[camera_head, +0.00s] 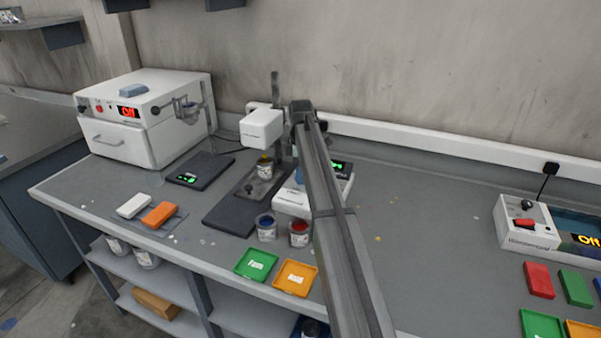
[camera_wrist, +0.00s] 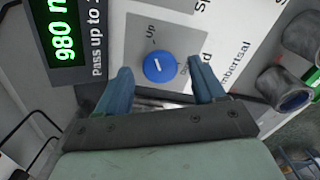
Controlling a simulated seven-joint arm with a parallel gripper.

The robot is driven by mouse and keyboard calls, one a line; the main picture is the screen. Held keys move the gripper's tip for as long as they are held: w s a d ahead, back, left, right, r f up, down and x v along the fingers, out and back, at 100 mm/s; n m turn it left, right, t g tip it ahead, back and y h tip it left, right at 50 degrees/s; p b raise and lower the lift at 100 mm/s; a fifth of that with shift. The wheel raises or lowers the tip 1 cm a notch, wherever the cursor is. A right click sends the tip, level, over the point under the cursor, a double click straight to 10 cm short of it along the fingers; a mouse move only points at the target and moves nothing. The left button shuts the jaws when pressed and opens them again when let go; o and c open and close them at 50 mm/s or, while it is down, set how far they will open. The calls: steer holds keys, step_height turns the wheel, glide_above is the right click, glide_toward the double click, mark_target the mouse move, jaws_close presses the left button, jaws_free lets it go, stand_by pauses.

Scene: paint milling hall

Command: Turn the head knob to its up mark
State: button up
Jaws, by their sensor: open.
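The white line lies slanted across the face; I cannot tell which end is the pointer. My gripper (camera_wrist: 161,78) is open, one blue finger at either side of the knob in the picture. Contact cannot be judged. In the head view my arm hides the knob.
A green-lit display (camera_wrist: 62,30) is beside the panel.

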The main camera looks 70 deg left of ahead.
step_height(320, 180, up, 13)
stand_by(0.4)
stand_by(0.5)
